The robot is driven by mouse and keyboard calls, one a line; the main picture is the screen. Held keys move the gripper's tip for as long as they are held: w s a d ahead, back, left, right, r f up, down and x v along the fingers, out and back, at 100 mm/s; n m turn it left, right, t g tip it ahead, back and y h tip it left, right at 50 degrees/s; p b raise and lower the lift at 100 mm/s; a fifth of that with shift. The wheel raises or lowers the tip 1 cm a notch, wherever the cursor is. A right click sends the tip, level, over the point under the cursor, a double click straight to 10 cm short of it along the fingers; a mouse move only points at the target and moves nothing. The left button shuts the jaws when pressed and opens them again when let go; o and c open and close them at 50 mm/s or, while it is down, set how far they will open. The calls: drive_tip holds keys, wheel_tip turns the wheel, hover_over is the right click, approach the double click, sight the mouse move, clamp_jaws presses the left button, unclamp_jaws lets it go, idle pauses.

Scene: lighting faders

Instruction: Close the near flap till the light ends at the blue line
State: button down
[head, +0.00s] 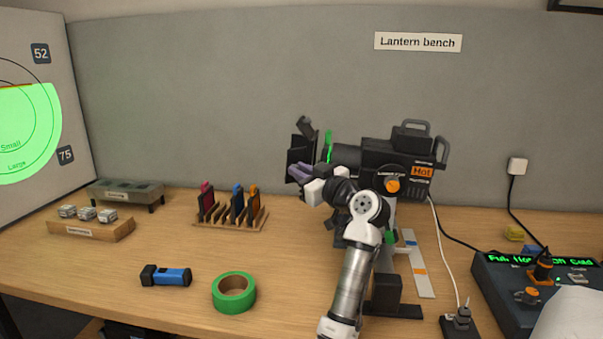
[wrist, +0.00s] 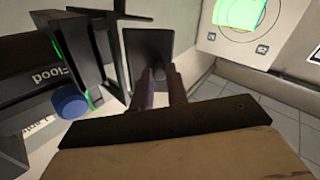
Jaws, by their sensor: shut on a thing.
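The lantern (head: 375,153) stands on the bench with dark flaps (head: 303,128) at its front, left end. My gripper (head: 299,173), with purple-grey fingers, is at the near side of these flaps. In the wrist view its fingers (wrist: 160,88) are shut on a small round knob (wrist: 158,72) on a dark flap panel (wrist: 150,45). The fingers hide part of this flap. Green light (head: 28,125) falls on the screen at the left, cut flat along its top edge near an orange line. I cannot make out a blue line there.
A rack of colored frames (head: 232,212), a green tape roll (head: 234,292) and a blue torch (head: 167,276) lie left of my arm. A control desk (head: 510,285) with cables stands at the right. The bench's middle left is mostly free.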

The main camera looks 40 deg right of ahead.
drive_tip(key=c, duration=1.4)
unclamp_jaws()
drive_tip(key=shift+o, duration=0.2)
drive_tip(key=shift+s, duration=0.1)
drive_tip(key=s+f+b, duration=0.1)
drive_tip(key=s+b, duration=0.3)
drive_tip(key=s, duration=0.9)
drive_tip(key=shift+s, duration=0.3)
drive_tip(key=shift+a+f, duration=0.1)
